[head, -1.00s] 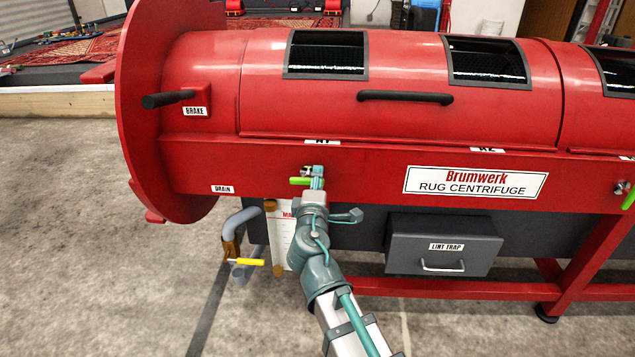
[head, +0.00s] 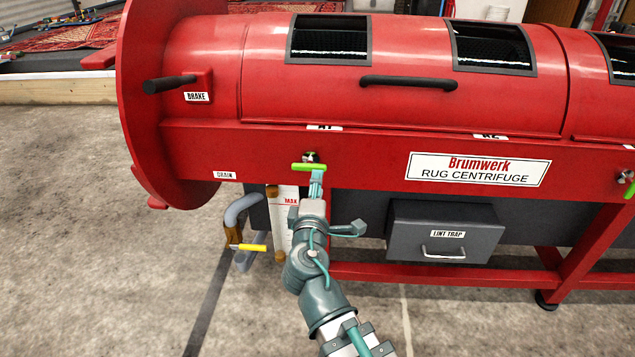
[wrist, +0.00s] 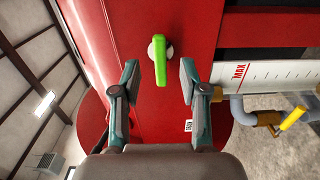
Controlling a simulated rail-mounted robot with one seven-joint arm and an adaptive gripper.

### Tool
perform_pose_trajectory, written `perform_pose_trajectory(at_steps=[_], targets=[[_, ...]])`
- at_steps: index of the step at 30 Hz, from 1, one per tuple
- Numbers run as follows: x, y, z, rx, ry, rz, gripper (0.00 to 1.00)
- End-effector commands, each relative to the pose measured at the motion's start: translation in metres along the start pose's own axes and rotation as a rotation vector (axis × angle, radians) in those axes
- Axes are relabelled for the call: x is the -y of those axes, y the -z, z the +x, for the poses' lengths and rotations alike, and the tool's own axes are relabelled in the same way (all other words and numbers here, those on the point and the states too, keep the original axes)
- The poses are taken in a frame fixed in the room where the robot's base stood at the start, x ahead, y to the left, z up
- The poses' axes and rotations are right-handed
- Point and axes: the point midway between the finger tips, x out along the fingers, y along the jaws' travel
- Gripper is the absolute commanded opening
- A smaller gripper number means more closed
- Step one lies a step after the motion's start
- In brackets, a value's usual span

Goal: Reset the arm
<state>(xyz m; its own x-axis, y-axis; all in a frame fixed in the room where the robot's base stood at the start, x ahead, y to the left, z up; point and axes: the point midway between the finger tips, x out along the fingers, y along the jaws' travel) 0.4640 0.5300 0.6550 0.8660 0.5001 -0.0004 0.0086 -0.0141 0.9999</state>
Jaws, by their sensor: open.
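My gripper (head: 316,183) is in front of the red rug centrifuge (head: 330,90), just below a green valve handle (head: 309,167) under the lid. In the wrist view, my gripper (wrist: 158,82) is open with two teal fingers apart. The green handle (wrist: 160,60) shows beyond and between the fingers, with a visible gap and nothing held. In the wrist view the handle lies along the direction of the fingers; in the head view it lies level. My arm reaches in from the bottom of the head view.
A drain pipe with a yellow handle (head: 248,247) and a white MAX gauge (head: 285,220) are left of my arm. A lint trap drawer (head: 443,231) is to the right. A black brake lever (head: 168,84) juts out at upper left. Floor at left is open.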

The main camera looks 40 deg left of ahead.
Motion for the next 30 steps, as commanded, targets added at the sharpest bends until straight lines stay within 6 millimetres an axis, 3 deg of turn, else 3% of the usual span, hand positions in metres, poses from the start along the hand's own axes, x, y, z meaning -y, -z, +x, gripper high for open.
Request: perform_pose_trajectory(at_steps=[11,16,20,26,30], targets=[[0.002,-0.004,0.001,0.017,0.008,0.022,0.44],[0.025,-0.018,-0.002,0.09,0.106,0.175,0.44],[0.079,-0.039,-0.005,0.192,0.272,0.311,0.44],[0.155,-0.106,-0.019,0.424,0.524,0.47,0.44],[0.202,-0.159,-0.044,0.611,0.688,0.57,0.44]])
